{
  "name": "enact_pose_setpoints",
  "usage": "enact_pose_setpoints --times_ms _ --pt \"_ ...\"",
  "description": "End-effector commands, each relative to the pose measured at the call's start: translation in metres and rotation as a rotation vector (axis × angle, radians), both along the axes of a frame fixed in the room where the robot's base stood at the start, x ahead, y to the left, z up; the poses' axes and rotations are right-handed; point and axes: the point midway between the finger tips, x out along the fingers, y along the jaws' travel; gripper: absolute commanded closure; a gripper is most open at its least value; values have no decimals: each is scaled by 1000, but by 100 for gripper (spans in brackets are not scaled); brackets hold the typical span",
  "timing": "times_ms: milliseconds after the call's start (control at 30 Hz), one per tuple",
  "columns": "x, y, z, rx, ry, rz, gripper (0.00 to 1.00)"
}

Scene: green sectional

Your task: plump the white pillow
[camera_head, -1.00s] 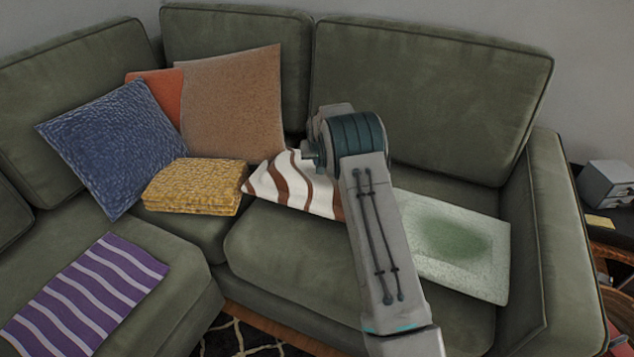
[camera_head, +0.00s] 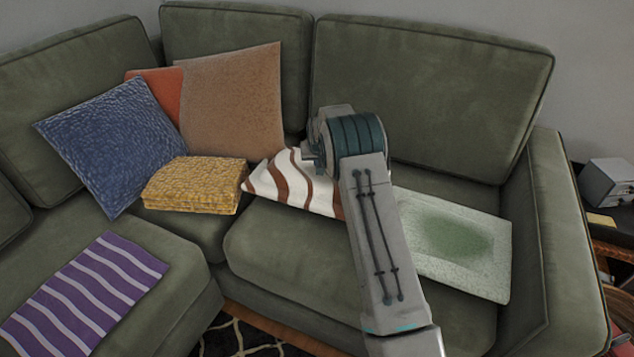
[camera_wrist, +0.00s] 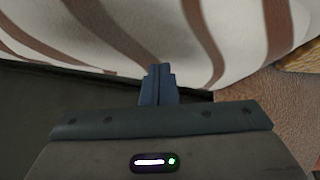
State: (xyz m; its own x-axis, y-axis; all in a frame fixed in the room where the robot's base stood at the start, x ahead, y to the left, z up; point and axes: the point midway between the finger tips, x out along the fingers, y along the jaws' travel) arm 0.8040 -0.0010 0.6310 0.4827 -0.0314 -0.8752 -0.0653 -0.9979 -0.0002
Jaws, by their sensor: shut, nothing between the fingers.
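A white pillow with brown wavy stripes (camera_head: 297,186) lies on the sofa seat in the head view, partly hidden behind my arm. It fills the upper part of the wrist view (camera_wrist: 150,30). My gripper (camera_wrist: 158,72) is shut and empty, with its fingertips at the pillow's lower edge in the wrist view. I cannot tell if they touch it. In the head view my arm hides the gripper. A flat whitish pillow with a green patch (camera_head: 488,275) lies on the right seat, its left part behind my arm.
A folded yellow blanket (camera_head: 192,190), a blue pillow (camera_head: 108,140), a brown pillow (camera_head: 232,100) and an orange one (camera_head: 165,92) are left of the striped pillow. A purple striped cloth (camera_head: 85,290) lies front left. The sofa's armrest (camera_head: 565,240) bounds the right.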

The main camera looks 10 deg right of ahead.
Motion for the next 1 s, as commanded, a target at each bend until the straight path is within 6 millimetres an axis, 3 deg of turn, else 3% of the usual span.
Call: enact_pose_setpoints --times_ms 400,1000 --pt "-2 0 -4 1 8 0 100" --pt "-1 0 12 0 4 0 100"
